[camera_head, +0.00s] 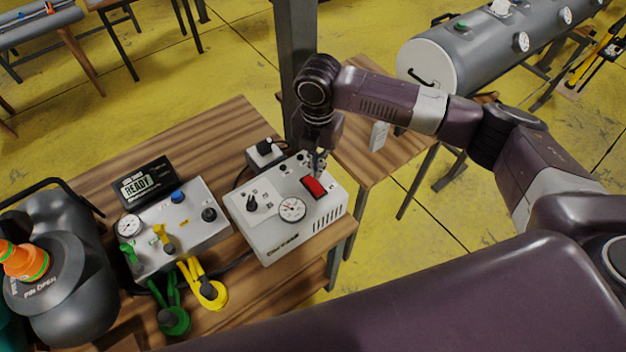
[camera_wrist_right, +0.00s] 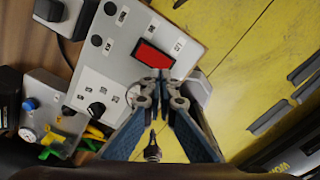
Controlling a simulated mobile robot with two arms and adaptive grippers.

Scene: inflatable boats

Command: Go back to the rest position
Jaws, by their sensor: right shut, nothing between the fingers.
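My right gripper (camera_head: 318,162) is above the white control box (camera_head: 285,240) on the wooden table, close to the box's red rocker switch (camera_head: 314,187). In the right wrist view its fingertips (camera_wrist_right: 160,82) are together just below the red switch (camera_wrist_right: 153,55), with nothing between them. I cannot tell whether they touch the box. My right arm reaches in from the right side of the head view. The box also has a round gauge (camera_head: 292,209) and a black knob (camera_head: 252,203). My left gripper is not in view.
A grey valve box (camera_head: 190,240) with a READY display (camera_head: 145,182) stands at the left on the table (camera_head: 232,118). A dark post (camera_head: 297,60) rises behind the control box. A large grey cylinder (camera_head: 470,50) lies at the back right.

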